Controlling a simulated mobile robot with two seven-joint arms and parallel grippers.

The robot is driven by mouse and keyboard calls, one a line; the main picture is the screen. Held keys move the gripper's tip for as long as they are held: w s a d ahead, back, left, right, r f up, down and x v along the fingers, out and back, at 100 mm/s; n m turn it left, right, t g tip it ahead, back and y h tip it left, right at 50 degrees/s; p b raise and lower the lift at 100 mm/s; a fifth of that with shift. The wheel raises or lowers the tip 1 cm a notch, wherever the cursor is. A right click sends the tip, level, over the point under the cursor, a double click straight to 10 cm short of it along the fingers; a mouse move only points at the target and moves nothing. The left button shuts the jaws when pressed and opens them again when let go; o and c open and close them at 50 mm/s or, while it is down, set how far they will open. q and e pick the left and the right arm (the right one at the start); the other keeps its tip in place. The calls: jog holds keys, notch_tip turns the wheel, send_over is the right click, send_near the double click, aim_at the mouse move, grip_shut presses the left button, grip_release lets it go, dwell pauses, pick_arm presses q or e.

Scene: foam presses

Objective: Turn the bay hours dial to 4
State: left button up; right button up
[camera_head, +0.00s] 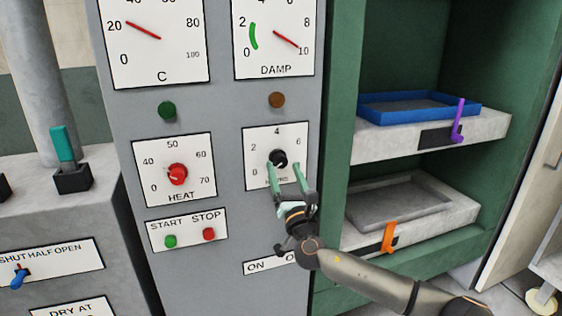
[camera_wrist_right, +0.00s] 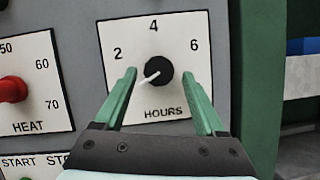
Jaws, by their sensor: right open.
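The bay hours dial is a black knob (camera_head: 278,158) on a white plate (camera_head: 258,137) marked 0, 2, 4, 6. In the right wrist view the knob (camera_wrist_right: 159,71) has a white pointer aimed down and left, toward the 0 end, below the 2. The 4 is at the top of the plate. My right gripper (camera_head: 284,168) is open with green fingers. In the right wrist view its fingertips (camera_wrist_right: 160,73) appear on either side of the knob, with gaps between. How far they stand off the panel I cannot tell. My left gripper is not in view.
Left of the dial is a red HEAT knob (camera_head: 178,174), with START (camera_head: 170,242) and STOP (camera_head: 209,234) buttons below it. An ON switch plate (camera_head: 268,263) is below the dial, partly hidden by my arm. Right of the panel, shelves hold a blue tray (camera_head: 418,106) and a grey tray (camera_head: 398,203).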

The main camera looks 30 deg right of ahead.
aim_at(282, 164)
jog(key=shift+x, duration=1.65)
jog(key=shift+f, duration=0.1)
grip_shut()
